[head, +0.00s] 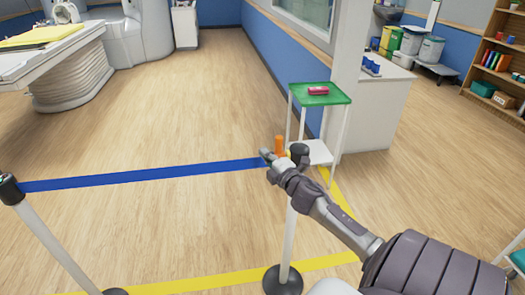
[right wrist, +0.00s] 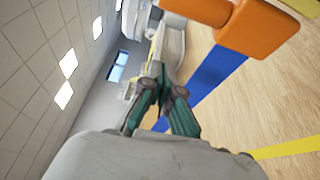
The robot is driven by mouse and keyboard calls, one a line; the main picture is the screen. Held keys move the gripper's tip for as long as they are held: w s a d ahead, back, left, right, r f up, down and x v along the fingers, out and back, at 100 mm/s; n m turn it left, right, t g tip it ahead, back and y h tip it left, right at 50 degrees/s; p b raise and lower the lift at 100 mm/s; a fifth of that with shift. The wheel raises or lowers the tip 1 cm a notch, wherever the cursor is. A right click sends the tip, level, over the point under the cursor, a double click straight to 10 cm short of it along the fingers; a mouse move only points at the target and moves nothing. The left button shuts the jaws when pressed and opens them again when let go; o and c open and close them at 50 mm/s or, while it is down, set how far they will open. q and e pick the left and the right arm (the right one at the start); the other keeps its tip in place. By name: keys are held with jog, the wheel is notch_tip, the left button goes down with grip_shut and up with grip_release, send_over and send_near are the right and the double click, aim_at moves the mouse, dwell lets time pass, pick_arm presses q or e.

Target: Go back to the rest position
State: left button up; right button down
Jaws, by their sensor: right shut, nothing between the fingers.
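My right gripper (head: 268,157) is at the end of my arm reaching in from the lower right of the head view, near the top of the right barrier post (head: 291,235). Its fingers (right wrist: 157,75) are closed and empty in the right wrist view. An orange piece (head: 279,145) stands just beside the gripper. It also shows large at the top of the right wrist view (right wrist: 258,28), apart from the fingers. A blue belt (head: 140,175) runs from the left post (head: 45,235) towards the orange piece; the gripper partly hides its right end. My left gripper is not in view.
A small stand with a green tray (head: 340,97) holding a red item (head: 318,90) is behind the right post. A white counter (head: 375,112) stands beside it. The scanner bed (head: 45,60) is at upper left. The floor beyond the belt is clear.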

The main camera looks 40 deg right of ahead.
jog(key=d+v, duration=0.1)
jog(key=v, duration=0.5)
jog(key=s+a+f+m+g, duration=0.2)
jog(key=s+f+m+g, duration=0.15)
jog(key=f, duration=0.85)
jog(key=s+a+f+m+g+y, duration=0.15)
jog(key=s+f, duration=0.35)
jog(key=f, duration=0.8)
jog(key=s+a+f+m+g+h, duration=0.1)
jog(key=s+f+m+g, duration=0.25)
jog(key=f, duration=0.85)
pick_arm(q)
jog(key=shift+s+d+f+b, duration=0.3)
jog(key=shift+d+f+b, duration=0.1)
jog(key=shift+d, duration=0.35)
pick_arm(e)
jog(key=s+a+f+m+g+y, duration=0.1)
jog(key=s+a+f+g, duration=0.1)
jog(key=s+a+f, duration=0.5)
jog(key=s+a+f+m+g+y, duration=0.1)
jog(key=s+a+f+m+g, duration=0.1)
jog(key=s+a+f, duration=0.5)
jog(key=s+a+f+m+g+y, duration=0.1)
jog(key=s+a+f+g, duration=0.3)
jog(key=s, duration=1.1)
jog(key=a+f+y, duration=0.1)
jog(key=a+f, duration=0.2)
jog(key=a, duration=0.1)
jog(key=shift+s, duration=0.2)
